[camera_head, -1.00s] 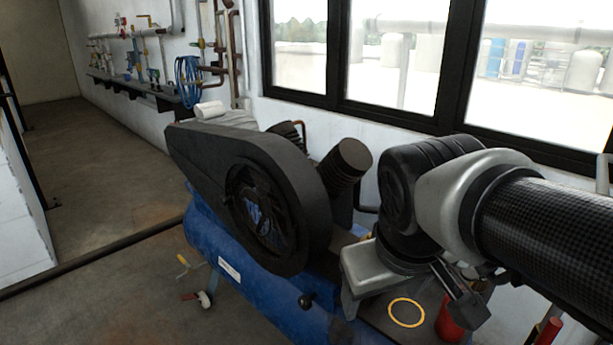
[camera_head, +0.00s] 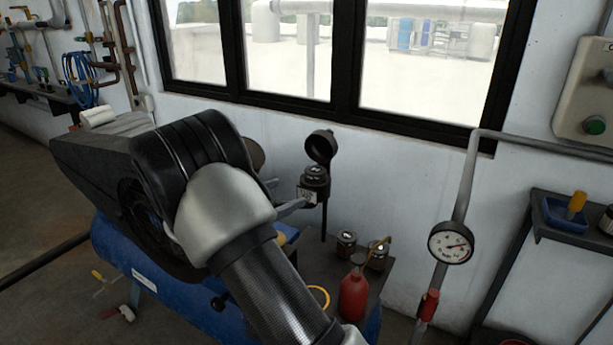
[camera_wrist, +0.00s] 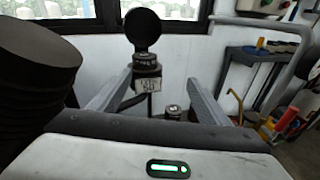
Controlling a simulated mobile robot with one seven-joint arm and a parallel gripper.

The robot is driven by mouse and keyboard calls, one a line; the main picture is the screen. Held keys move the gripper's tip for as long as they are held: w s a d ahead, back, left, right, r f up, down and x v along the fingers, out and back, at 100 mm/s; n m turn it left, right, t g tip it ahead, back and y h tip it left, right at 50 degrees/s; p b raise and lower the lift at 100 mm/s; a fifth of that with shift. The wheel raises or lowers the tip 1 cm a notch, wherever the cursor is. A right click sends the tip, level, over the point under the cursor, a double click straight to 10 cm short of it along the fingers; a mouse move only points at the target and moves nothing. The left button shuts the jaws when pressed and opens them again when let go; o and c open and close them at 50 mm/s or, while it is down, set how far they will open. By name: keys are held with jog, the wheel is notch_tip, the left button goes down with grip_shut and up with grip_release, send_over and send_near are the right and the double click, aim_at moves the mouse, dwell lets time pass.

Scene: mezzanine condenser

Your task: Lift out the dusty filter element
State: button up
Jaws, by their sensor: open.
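A dark round filter housing (camera_head: 313,188) with a pale label stands by the wall below the window. Its round black lid (camera_head: 321,146) is swung up behind it. A dark round piece with a light mark, perhaps the filter element (camera_head: 316,172), shows at the housing's top; I cannot make out dust. In the wrist view the housing (camera_wrist: 147,82) and raised lid (camera_wrist: 142,28) lie ahead, left of centre between the fingers. My gripper (camera_wrist: 161,77) is open and empty, pointing at the housing. In the head view my arm hides most of the gripper; one grey finger shows beside the housing.
A blue compressor with a black belt guard (camera_head: 90,160) lies left. A red bottle (camera_head: 353,295), small jars (camera_head: 346,243) and a yellow ring (camera_head: 319,298) sit on the dark bench. A gauge (camera_head: 451,242) on a pipe and a wall shelf (camera_head: 570,236) stand right.

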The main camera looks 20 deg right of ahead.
aim_at(309, 179)
jog(key=w+d, duration=0.2)
jog(key=d, duration=0.1)
jog(key=w+d+f+n+t+b, duration=0.1)
jog(key=w+d, duration=0.2)
jog(key=w+d+n+b, duration=0.1)
jog(key=w+d, duration=0.1)
jog(key=shift+w+d+f+t, duration=0.2)
jog(key=shift+w+d+t, duration=0.2)
jog(key=d, duration=0.1)
jog(key=w+d+b, duration=0.1)
jog(key=d+f, duration=0.1)
jog(key=d, duration=0.1)
jog(key=shift+w+b, duration=0.15)
jog(key=shift+b, duration=0.2)
jog(key=shift+w+d+r, duration=0.2)
jog(key=shift+w+d, duration=0.15)
jog(key=shift+d, duration=0.15)
jog(key=c, duration=1.2)
